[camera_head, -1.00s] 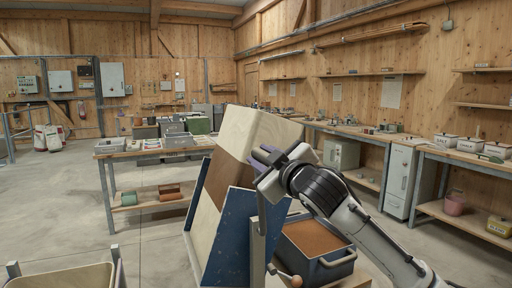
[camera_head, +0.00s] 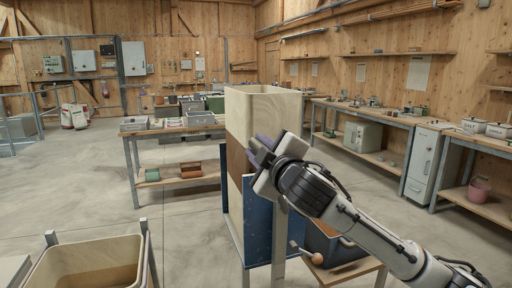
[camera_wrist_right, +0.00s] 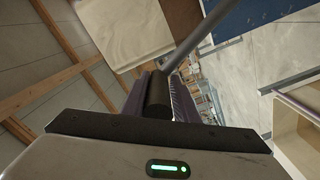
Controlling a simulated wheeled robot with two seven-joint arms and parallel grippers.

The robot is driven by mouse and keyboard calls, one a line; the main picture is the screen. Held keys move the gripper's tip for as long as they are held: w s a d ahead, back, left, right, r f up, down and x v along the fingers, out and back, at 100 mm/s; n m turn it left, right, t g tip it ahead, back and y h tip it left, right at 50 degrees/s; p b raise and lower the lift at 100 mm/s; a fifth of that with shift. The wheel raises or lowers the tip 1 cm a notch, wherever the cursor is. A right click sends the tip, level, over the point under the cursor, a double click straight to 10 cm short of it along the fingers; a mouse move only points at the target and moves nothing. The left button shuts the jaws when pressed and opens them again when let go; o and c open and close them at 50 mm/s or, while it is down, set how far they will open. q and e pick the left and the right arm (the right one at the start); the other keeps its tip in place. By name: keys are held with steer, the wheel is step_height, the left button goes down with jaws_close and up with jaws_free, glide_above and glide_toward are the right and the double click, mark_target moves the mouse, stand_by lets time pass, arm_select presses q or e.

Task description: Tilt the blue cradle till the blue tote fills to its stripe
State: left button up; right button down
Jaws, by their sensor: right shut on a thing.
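A brown area (camera_head: 238,158) shows on the bin's side. My right gripper (camera_head: 262,150) is beside the bin. In the wrist view its purple fingers (camera_wrist_right: 160,95) are shut around a dark handle grip (camera_wrist_right: 158,98) on a grey rod (camera_wrist_right: 200,38). My left gripper is out of view.
A wooden-knobbed crank (camera_head: 312,257) is beside the tote. An open bin (camera_head: 88,248) with brown contents stands at the lower left. A bench (camera_head: 165,130) with grey boxes is behind, and workbenches line the right wall. The floor at left is open.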

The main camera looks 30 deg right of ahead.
steer(key=shift+d, duration=0.1)
steer(key=c, duration=1.5)
jaws_free()
steer(key=b+v, duration=0.1)
steer(key=v, duration=0.9)
steer(key=shift+s+b, duration=0.15)
steer(key=shift+b, duration=0.15)
steer(key=shift+f, duration=0.1)
